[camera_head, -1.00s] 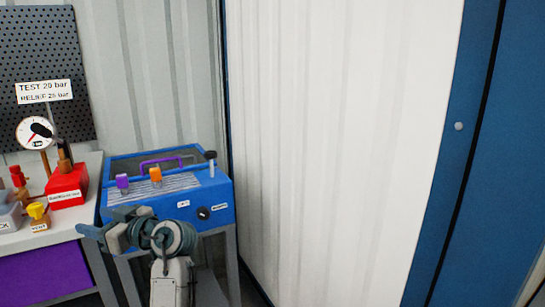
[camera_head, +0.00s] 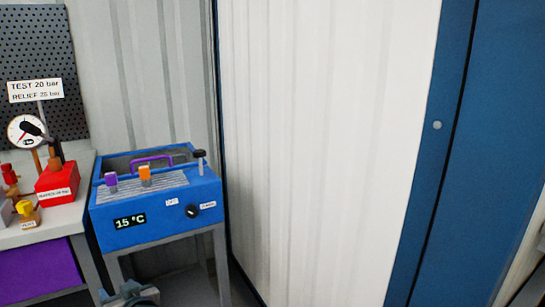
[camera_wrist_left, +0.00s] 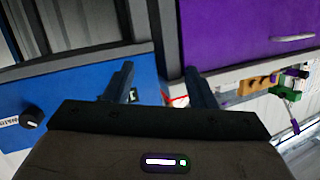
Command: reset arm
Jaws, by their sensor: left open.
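My left gripper (camera_wrist_left: 160,88) shows in the left wrist view with its two dark fingers apart and nothing between them. In the head view only a grey part of my left arm (camera_head: 132,293) shows at the bottom edge, in front of the blue box's stand. The blue box (camera_head: 160,205) has a "15 °C" display, a black knob, and purple and orange pieces on top. It also shows in the left wrist view (camera_wrist_left: 85,85), left of the fingers. My right gripper is not in view.
A grey workbench (camera_head: 60,232) with a purple front stands at the left, holding a red block (camera_head: 57,182), a gauge (camera_head: 25,130) and small coloured fittings. A white corrugated panel (camera_head: 320,150) and a blue door frame (camera_head: 440,150) fill the right.

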